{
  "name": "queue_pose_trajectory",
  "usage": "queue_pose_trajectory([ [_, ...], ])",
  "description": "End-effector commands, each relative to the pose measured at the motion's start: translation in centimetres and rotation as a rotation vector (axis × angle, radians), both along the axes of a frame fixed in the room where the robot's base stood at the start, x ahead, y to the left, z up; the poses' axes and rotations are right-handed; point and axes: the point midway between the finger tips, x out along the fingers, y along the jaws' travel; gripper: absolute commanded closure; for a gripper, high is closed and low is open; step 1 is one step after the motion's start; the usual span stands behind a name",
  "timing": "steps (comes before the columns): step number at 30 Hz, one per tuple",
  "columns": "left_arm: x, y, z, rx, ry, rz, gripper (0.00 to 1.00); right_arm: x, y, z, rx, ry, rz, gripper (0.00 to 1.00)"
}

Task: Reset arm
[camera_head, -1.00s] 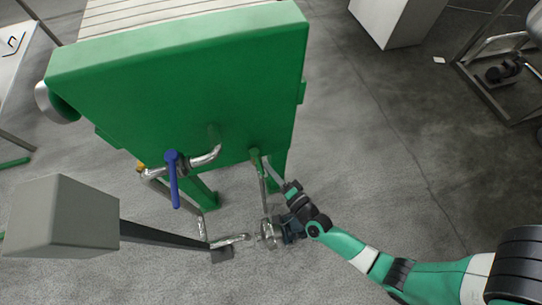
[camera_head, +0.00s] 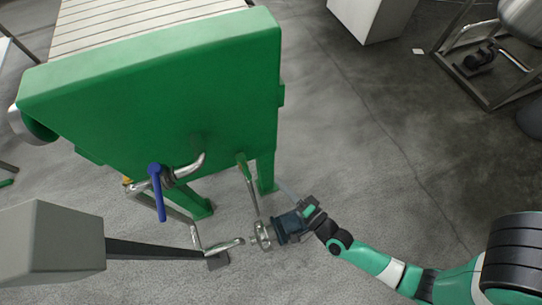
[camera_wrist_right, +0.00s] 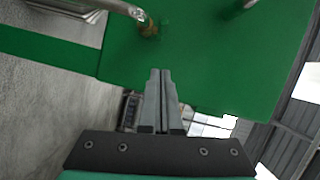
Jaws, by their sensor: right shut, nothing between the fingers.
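My right arm (camera_head: 375,262) comes in from the lower right in the head view. My left gripper is not in view.
A pump with a metal flange (camera_head: 262,235) stands low by my right wrist. A blue-handled valve (camera_head: 157,180) and pipes stick out of the tank. A grey box on a dark post (camera_head: 50,240) is at lower left. Open floor (camera_head: 370,150) lies to the right.

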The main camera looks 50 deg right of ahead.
Motion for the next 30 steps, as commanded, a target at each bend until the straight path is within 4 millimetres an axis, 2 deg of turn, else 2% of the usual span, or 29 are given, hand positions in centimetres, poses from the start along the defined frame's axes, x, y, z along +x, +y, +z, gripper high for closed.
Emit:
queue_pose_trajectory([
  [1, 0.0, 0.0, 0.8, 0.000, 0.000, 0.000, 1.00, -0.9, 0.3, 0.4, 0.001, 0.004, 0.004, 1.00],
  [6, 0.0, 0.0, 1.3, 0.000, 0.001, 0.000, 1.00, -2.5, 0.7, 0.2, 0.000, 0.000, 0.001, 1.00],
  [17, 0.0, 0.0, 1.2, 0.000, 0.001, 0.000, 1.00, -2.7, 0.7, 0.1, 0.000, 0.000, -0.002, 1.00],
  [20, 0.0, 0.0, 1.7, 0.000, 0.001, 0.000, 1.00, -2.7, 0.6, 0.6, 0.000, -0.001, -0.004, 1.00],
  [23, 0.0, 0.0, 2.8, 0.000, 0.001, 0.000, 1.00, -0.8, 0.7, 3.1, 0.006, -0.047, -0.010, 1.00],
  [26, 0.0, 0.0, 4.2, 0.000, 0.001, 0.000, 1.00, 3.1, 0.8, 8.3, 0.020, -0.153, -0.020, 1.00],
  [29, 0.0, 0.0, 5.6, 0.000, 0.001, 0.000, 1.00, 7.3, 1.0, 15.9, 0.029, -0.310, -0.027, 1.00],
  [30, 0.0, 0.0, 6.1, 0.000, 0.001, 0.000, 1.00, 8.7, 1.1, 19.3, 0.027, -0.375, -0.025, 1.00],
])
